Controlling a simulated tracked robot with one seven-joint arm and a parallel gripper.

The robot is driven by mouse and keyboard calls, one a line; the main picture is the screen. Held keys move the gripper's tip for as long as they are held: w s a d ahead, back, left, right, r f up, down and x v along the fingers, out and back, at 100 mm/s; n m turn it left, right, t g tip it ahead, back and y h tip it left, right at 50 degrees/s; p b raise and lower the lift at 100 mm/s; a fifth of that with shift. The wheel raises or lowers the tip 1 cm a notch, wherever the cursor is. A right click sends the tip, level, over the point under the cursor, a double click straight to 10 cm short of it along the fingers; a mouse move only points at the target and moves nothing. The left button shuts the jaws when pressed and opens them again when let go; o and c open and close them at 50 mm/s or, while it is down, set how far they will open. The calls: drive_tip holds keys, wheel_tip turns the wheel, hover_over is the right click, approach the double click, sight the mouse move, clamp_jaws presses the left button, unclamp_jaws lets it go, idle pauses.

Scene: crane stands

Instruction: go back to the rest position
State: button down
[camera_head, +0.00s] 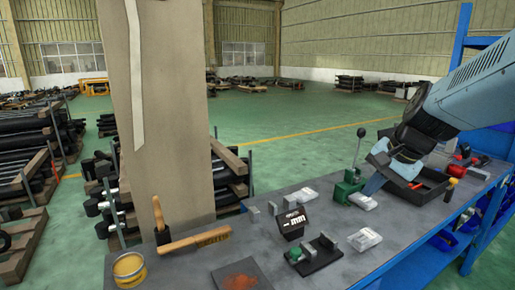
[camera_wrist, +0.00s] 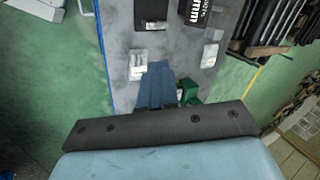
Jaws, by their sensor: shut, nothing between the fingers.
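My gripper (camera_head: 373,186) is in the head view at the right part of the workbench (camera_head: 300,255), at the end of my light blue arm. In the wrist view its blue fingers (camera_wrist: 155,88) are together with nothing between them. In the head view the fingertips show close to a white packet (camera_head: 363,201) and a green lever tool (camera_head: 348,186). I cannot tell whether they touch either one. In the wrist view the green tool (camera_wrist: 189,91) is partly hidden behind the gripper.
A black tray (camera_head: 432,188) stands behind my gripper. A black-and-white block (camera_head: 292,222), a clamp-like fixture (camera_head: 315,254), another white packet (camera_head: 364,239), a hammer (camera_head: 195,241) and a yellow tin (camera_head: 129,270) are on the bench. A wide beige column (camera_head: 165,110) rises behind the bench.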

drive_tip(key=s+a+r+n+t+h, duration=0.1)
drive_tip(key=s+a+r+n+h, duration=0.1)
drive_tip(key=s+n, duration=0.7)
drive_tip(key=shift+s+a+r+h, duration=0.25)
drive_tip(key=shift+s+r+h, duration=0.1)
drive_tip(key=shift+h, duration=0.05)
